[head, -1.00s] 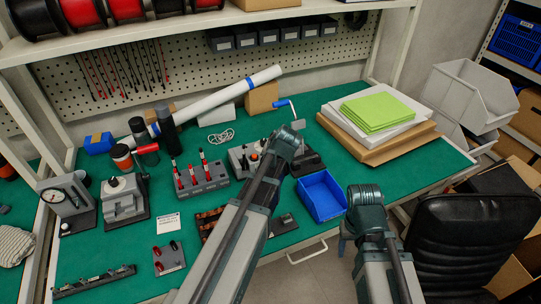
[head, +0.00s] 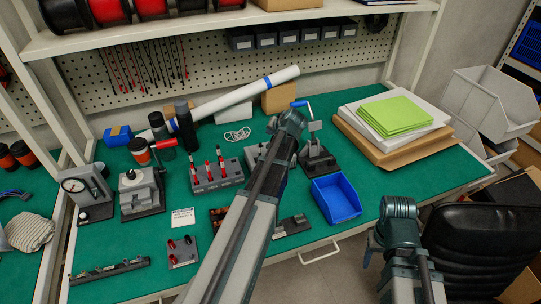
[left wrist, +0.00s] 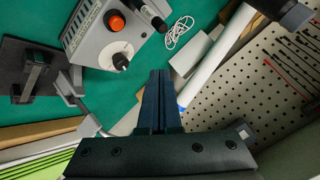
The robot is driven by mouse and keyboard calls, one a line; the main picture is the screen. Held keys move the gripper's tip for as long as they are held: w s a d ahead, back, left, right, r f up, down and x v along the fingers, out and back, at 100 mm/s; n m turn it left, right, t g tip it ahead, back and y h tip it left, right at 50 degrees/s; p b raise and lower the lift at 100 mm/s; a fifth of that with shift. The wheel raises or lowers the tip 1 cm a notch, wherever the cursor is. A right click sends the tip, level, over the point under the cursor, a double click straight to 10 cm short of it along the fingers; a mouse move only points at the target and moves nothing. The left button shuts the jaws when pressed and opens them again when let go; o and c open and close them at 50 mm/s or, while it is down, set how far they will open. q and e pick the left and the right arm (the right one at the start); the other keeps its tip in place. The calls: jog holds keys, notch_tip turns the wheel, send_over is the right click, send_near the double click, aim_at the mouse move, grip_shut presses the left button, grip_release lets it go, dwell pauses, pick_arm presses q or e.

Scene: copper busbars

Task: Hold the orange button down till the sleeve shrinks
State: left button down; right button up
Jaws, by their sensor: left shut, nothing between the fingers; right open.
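The orange button (left wrist: 115,21) is on the top of a grey control box (left wrist: 92,38) in the left wrist view, beside a black-and-white knob (left wrist: 120,61). A dark cylinder (left wrist: 152,16) lies by the button. My left gripper (left wrist: 160,76) is shut and empty, its tips apart from the button. In the head view, the grey box (head: 254,153) is partly hidden behind my left arm, and my left gripper's fingers are hidden by its wrist. My right gripper (head: 370,256) is low at the right, off the table edge, mostly hidden by its own arm. I cannot make out the sleeve.
A blue bin (head: 335,200) and a dark blue-handled stand (head: 316,158) are right of my left arm. A rack (head: 216,176) of red-and-black tools is to its left. A white tube (head: 240,92) lies behind. Stacked sheets (head: 392,116) are at right.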

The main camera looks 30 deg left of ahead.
pick_arm(q)
jog(key=shift+f+b, duration=4.3)
jog(key=shift+f, duration=0.05)
jog(key=shift+f+b, duration=0.4)
jog(key=shift+f+b, duration=0.5)
dwell(2.8)
